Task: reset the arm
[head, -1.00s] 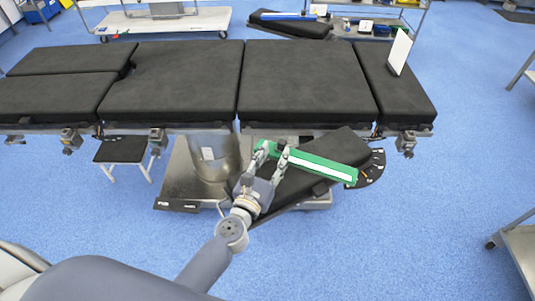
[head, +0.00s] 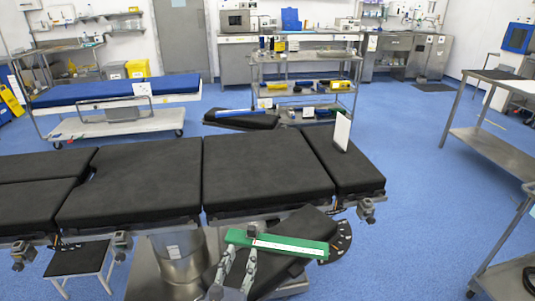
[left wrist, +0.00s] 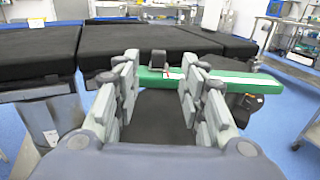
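A black padded arm board (head: 309,220) sits at an angle below the near edge of the operating table (head: 265,170). A green bar (head: 290,245) with a white strip lies across it, and a dark dial plate (head: 341,243) is at its right end. My left gripper (head: 239,256) is at the left part of the green bar. In the left wrist view my left gripper (left wrist: 160,62) is open, its fingers apart. The green bar (left wrist: 230,80) and a small dark block (left wrist: 158,59) show beyond the fingertips; I cannot tell whether they touch. My right gripper is not in view.
A white panel (head: 342,131) stands on the table's right section. A black stool (head: 80,259) is at lower left. Shelving carts (head: 300,85) and a blue-topped trolley (head: 115,92) stand behind. A steel cart (head: 510,275) is at lower right. Blue floor is free right of the table.

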